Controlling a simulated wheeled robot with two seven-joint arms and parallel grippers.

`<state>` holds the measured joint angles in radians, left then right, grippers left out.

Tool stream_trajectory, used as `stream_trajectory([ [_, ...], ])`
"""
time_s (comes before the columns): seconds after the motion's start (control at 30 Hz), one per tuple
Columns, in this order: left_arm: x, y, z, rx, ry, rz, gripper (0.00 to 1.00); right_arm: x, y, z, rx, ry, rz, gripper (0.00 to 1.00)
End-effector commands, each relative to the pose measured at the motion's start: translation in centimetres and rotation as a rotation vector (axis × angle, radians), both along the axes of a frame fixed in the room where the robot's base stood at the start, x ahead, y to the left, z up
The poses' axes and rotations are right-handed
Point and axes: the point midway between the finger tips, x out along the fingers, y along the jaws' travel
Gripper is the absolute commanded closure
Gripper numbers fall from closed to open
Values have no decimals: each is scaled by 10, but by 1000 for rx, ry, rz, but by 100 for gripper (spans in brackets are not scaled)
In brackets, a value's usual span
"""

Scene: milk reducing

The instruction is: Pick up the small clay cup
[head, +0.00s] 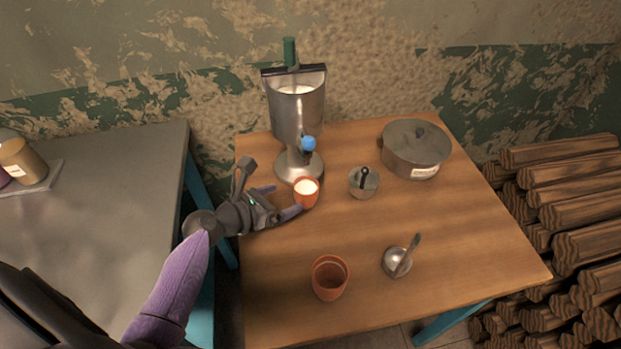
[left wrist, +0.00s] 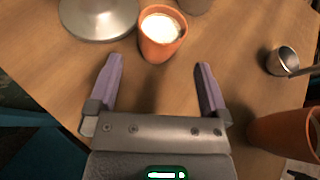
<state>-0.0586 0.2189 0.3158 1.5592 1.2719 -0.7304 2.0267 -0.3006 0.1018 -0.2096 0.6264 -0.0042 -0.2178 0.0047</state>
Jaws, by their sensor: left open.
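The small clay cup (head: 306,193) is orange and filled with white milk. It stands upright on the table under the spout of the metal dispenser. In the left wrist view the cup (left wrist: 162,36) is just ahead of my open fingers, roughly midway between them. My left gripper (head: 283,200) is open and empty, its tips pointing at the cup; it also shows in the left wrist view (left wrist: 158,80). No contact with the cup can be made out. My right gripper is not in view.
The metal dispenser (head: 299,115) stands behind the cup. A lidded metal jar (head: 364,184) is to the right, a large lidded pot (head: 416,148) behind it. A larger clay pot (head: 329,278) and a metal ladle (head: 398,262) are at the front. The wooden table (head: 450,240) is clear at right.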

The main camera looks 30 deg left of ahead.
Motion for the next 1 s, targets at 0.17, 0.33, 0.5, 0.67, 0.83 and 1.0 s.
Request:
stream_trajectory([
  [0.17, 27, -10, -16, 0, 0, 0, 0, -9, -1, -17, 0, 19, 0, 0],
  [0.33, 57, -20, -32, 3, 0, -2, 0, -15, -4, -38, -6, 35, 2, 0],
  [0.5, 74, -26, -35, 2, 0, -1, 0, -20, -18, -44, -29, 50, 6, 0],
  [0.67, 74, -26, -33, 2, 0, 0, 0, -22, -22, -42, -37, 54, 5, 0],
  [0.83, 74, -26, -33, 2, 0, 0, 30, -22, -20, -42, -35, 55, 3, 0],
  [1.0, 74, -26, -33, 3, 1, 0, 66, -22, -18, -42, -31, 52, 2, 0],
])
